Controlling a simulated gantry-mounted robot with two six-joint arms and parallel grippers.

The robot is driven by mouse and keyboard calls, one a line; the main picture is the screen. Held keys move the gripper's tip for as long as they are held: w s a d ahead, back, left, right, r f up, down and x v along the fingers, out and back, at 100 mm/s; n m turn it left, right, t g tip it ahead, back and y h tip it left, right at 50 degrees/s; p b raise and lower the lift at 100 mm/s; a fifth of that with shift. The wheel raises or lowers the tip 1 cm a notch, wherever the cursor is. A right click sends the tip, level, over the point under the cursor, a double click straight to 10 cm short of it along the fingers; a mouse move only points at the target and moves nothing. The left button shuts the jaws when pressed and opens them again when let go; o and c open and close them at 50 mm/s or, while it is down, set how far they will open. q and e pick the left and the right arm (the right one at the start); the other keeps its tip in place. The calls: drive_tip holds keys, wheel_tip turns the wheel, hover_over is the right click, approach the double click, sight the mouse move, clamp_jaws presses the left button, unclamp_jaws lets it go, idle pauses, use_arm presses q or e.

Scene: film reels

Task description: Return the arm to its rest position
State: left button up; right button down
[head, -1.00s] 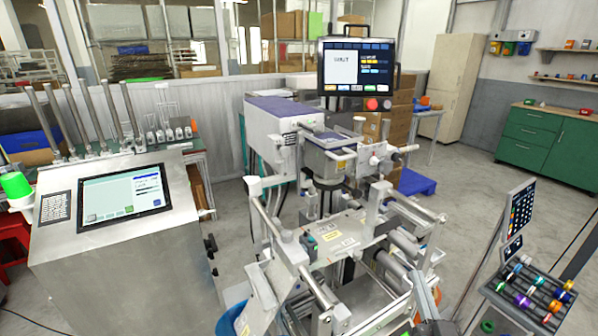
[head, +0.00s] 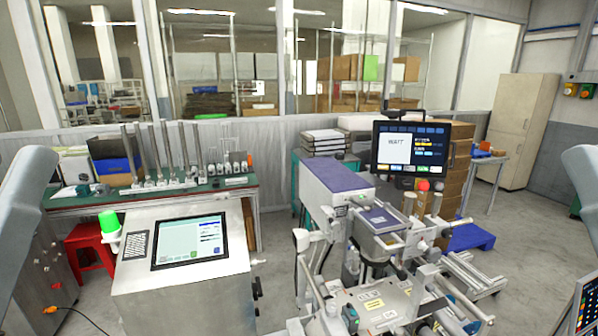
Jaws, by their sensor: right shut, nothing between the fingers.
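My right arm (head: 588,165) shows as a light grey rounded link at the right edge of the head view. Its gripper is shut and empty; I cannot make out its fingertips clearly. My left arm (head: 22,195) shows as a similar grey link at the left edge, and its gripper is out of view. Both visible links stand apart from the reel machine (head: 375,240) at centre right.
A steel console (head: 180,275) with a touch screen stands at the lower left. A monitor (head: 411,148) rises behind the machine. A green-topped bench (head: 150,195) carries upright rods. A dark tablet (head: 586,308) shows at the lower right.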

wheel_tip(320, 180, up, 30)
drive_tip(key=p, duration=2.7)
wheel_tip(320, 180, down, 61)
drive_tip(key=b, duration=6.1)
drive_tip(key=shift+w+f, duration=0.1)
drive_tip(key=shift+f, duration=0.05)
